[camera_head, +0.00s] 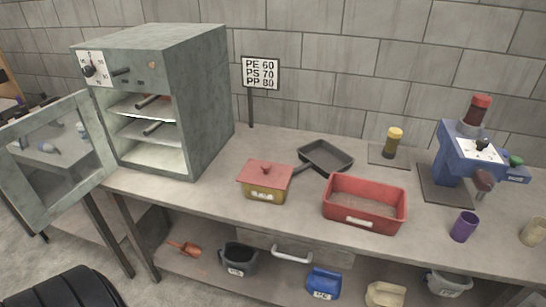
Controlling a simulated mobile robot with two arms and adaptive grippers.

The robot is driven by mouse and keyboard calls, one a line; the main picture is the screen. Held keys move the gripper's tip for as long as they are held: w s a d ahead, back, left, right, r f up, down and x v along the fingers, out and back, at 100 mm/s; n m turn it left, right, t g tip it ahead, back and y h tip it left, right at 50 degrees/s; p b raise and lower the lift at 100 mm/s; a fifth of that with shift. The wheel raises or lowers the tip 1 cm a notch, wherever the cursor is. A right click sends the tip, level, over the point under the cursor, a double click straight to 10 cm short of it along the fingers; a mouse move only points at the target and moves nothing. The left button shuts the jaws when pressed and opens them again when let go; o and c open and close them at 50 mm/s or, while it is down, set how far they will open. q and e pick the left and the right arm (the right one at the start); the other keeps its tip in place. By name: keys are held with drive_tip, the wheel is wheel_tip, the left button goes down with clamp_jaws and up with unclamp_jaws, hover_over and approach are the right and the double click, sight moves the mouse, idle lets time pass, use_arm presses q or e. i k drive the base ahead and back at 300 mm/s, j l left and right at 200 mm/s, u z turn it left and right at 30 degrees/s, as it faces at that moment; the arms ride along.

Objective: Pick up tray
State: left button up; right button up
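A dark grey shallow tray (328,152) lies on the workbench (225,195), behind the red bin (364,210) and the red-lidded box (265,176). A short dark handle reaches from the tray toward the front left, close to the lidded box. The tray looks empty. Neither of my grippers is in view.
A grey oven (190,100) stands at the left with its glass door (45,160) open; dark rods show on its shelves. A sign (261,75), a yellow-capped jar (392,142), a blue machine (458,150) and a purple cup (464,226) stand on the bench.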

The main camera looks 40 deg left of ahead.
sight(321, 155)
drive_tip(key=u, duration=0.8)
drive_tip(key=i+j+z, duration=0.1)
drive_tip(key=z, duration=0.3)
drive_tip(key=i+j+z, duration=0.1)
drive_tip(key=z, duration=0.25)
drive_tip(key=j+z, duration=0.4)
drive_tip(key=i+l, duration=0.05)
